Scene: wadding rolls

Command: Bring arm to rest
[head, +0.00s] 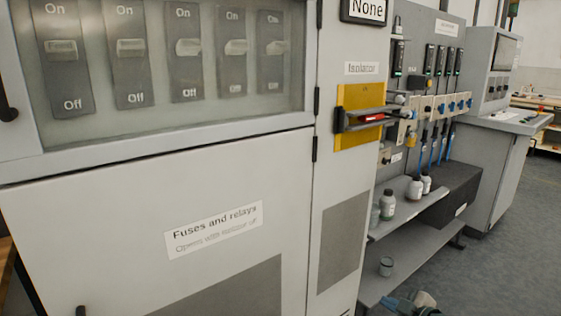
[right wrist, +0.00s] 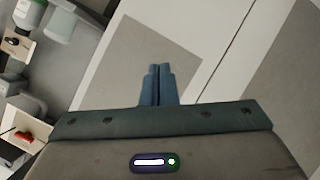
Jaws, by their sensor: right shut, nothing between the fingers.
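My right gripper (head: 392,303) shows at the bottom edge of the head view, low in front of the shelves and right of the cabinet. In the right wrist view its two blue fingers (right wrist: 159,68) are together with nothing between them. Behind them are pale cabinet panels with grey patches, and no contact shows. My left gripper is in neither view.
A grey cabinet (head: 110,190) with a row of switches fills the left. The isolator's yellow plate (head: 350,97) carries a protruding handle with a red part (head: 371,118). Shelves (head: 420,262) with bottles (head: 387,205) and a console (head: 490,160) stand right. Floor (head: 505,270) is clear there.

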